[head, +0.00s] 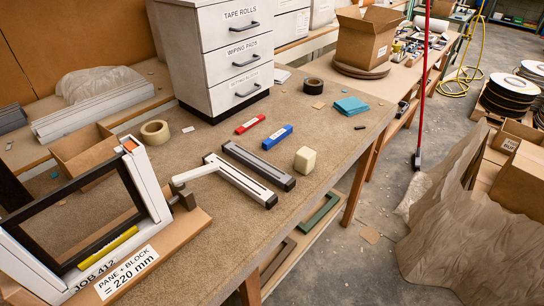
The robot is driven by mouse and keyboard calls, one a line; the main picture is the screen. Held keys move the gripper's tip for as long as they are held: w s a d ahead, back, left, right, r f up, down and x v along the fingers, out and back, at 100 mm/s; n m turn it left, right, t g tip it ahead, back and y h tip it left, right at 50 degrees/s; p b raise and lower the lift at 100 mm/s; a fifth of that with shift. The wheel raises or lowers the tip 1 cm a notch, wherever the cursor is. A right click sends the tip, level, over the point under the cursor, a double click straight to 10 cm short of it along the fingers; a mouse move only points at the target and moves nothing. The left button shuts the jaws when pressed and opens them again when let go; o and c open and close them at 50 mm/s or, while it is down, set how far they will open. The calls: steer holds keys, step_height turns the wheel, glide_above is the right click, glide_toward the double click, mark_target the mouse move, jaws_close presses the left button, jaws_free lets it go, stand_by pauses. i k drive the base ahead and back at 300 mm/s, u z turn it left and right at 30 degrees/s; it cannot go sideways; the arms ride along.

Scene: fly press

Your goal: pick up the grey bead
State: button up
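A long, straight dark grey bar (258,165), which looks like the grey bead, lies flat on the brown workbench (215,235). It runs diagonally, from the upper left to the lower right. Nothing covers the grey bar. My gripper does not show in the head view.
A cream block (305,160) stands just right of the bar's end. Red (250,124) and blue (277,136) blocks lie behind it. A white frame (150,190) marked JOB 412 stands at left. Drawers (215,55) stand behind. Bare benchtop lies in front.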

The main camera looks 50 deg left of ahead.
mark_target(286, 182)
steer(key=i, duration=2.2)
steer(key=u, duration=3.1)
